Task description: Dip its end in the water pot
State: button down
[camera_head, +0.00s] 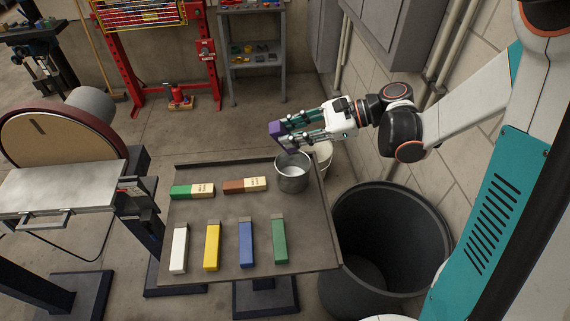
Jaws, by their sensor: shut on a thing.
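The water pot (292,183) is a grey metal pot with a pale inside. It stands at the far right corner of the dark metal table (258,205). My gripper (284,135) reaches in from the right and is shut on a purple block (275,130). The block is held in the air, above and slightly left of the pot in the picture. It appears apart from the pot. Part of the block is hidden by the fingers, and I cannot tell its full length.
A white bucket (322,155) is behind the pot. A large black bin (390,240) stands right of the table.

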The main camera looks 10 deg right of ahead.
aim_at(281, 122)
jog(key=shift+r, duration=0.1)
jog(key=shift+r+p, duration=1.35)
jog(key=shift+r, duration=0.65)
jog(key=shift+f, duration=0.1)
jog(key=shift+w+d+f+t, duration=0.1)
jog(key=shift+w+f+t, duration=0.1)
jog(key=shift+t, duration=0.2)
jog(key=w+d+f+m+t+h+b, duration=0.1)
jog(key=w+d+m+t+h+b, duration=0.1)
jog(key=w+d+m+t+h, duration=0.6)
jog(key=d+m+t+h, duration=0.1)
jog(key=d+m+t, duration=0.1)
jog(key=d+m, duration=0.1)
jog(key=shift+d+m, duration=0.4)
jog(key=shift+m, duration=0.4)
